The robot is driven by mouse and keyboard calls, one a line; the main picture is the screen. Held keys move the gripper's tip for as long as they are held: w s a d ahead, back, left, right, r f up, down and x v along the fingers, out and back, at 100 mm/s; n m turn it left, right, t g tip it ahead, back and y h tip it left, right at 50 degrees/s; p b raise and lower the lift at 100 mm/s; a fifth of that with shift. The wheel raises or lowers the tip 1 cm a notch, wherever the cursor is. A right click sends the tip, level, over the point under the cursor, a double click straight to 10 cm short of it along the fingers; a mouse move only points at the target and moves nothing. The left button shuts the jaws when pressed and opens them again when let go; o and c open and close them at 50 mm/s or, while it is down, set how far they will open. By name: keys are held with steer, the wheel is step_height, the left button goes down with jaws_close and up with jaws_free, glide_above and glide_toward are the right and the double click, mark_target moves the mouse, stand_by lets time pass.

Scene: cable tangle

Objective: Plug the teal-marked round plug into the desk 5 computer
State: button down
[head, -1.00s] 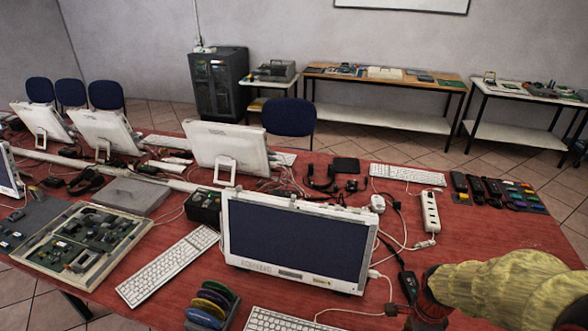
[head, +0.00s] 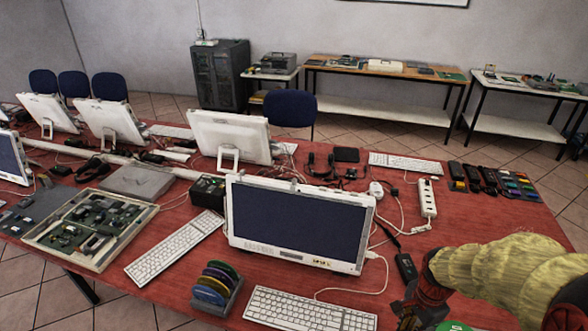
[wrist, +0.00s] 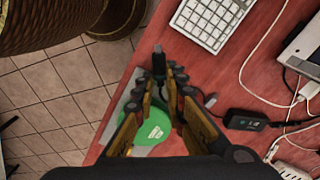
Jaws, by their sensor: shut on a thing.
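My gripper (wrist: 167,78) is shut on a small dark plug (wrist: 158,62), which sticks out past the fingertips in the wrist view. I cannot make out a teal mark on it. In the head view my gripper (head: 410,312) is at the lower right, right of the front white all-in-one computer (head: 298,225). That computer's screen faces me, and a white cable leaves its lower right edge. I cannot read a desk number on any computer. A green round piece (wrist: 153,130) lies beneath my fingers, partly hidden by them; its edge shows in the head view (head: 455,326).
A black adapter (head: 406,266) and a white power strip (head: 428,198) lie right of the front computer. A keyboard (head: 309,311) and a disc rack (head: 213,287) stand before it. Loose cables cross the red table. The table edge (wrist: 105,120) runs left of my gripper.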

steer(key=w+n, duration=0.7)
steer(key=w, duration=0.1)
steer(key=w+a+f+n, duration=0.2)
steer(key=a, duration=0.1)
steer(key=w+a+f+n, duration=0.3)
steer(key=a, duration=0.1)
steer(key=w+a+f+n, duration=0.2)
steer(key=w+a, duration=0.1)
steer(key=shift+a+f+n, duration=0.3)
steer(key=shift+a, duration=0.1)
steer(key=d+r, duration=0.1)
steer(key=s+d+r+p, duration=0.1)
steer(key=d, duration=0.1)
steer(key=d+r+p, duration=0.1)
steer(key=shift+s+d, duration=0.15)
steer(key=shift+d, duration=0.2)
